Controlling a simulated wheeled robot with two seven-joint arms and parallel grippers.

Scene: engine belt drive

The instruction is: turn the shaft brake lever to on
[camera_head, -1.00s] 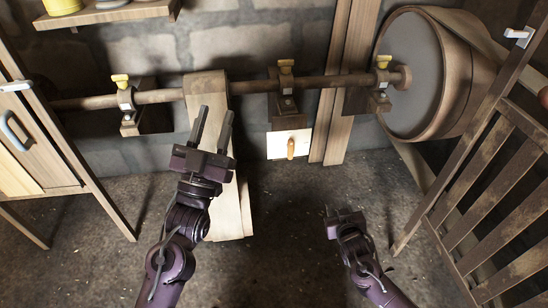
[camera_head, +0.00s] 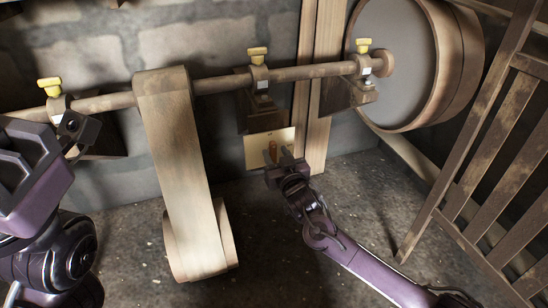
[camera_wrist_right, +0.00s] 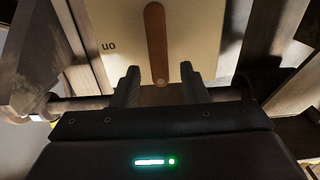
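The brake lever (camera_head: 270,152) is a small brown wooden handle on a cream plate (camera_head: 254,155) low on the wall below the shaft. In the right wrist view the lever (camera_wrist_right: 156,38) runs lengthwise up the plate (camera_wrist_right: 195,40), with upside-down "on" lettering at its left. My right gripper (camera_head: 282,160) is just in front of the lever. In the wrist view its fingers (camera_wrist_right: 160,88) are apart, with the lever's near end in line with the gap; I cannot tell whether they touch it. My left gripper (camera_head: 38,165) is large at the left edge, its fingertips unclear.
The horizontal shaft (camera_head: 215,85) runs above the plate on brackets with yellow caps. A wide belt (camera_head: 175,135) hangs from it at left. A large drum (camera_head: 405,65) and a slatted wooden gate (camera_head: 490,170) stand at right. Floor between belt and gate is mostly clear.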

